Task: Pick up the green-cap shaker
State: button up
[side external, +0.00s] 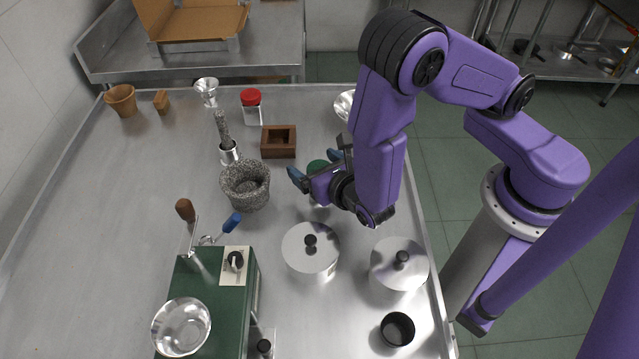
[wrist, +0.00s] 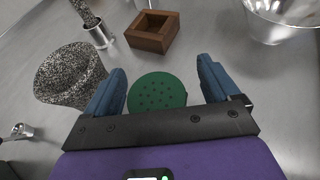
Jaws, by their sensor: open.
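The green-cap shaker (wrist: 157,92) shows in the wrist view as a round green lid with small holes, seen from above. It lies between the two blue fingers of my gripper (wrist: 160,88), with a gap on each side. In the side view the green cap (side external: 318,166) shows partly behind my gripper (side external: 318,175), and most of the shaker body is hidden by the gripper. My gripper is open and holds nothing. I cannot tell the exact height of the fingers against the cap.
A granite mortar (side external: 246,184) stands to the left, with a wooden box (side external: 278,142) and a red-cap shaker (side external: 251,105) behind. Two lidded pots (side external: 311,251) (side external: 399,266) stand in front. A metal bowl (wrist: 283,18) sits beyond the right finger.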

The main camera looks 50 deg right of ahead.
jog(key=c, duration=1.2)
jog(key=shift+o, duration=0.2)
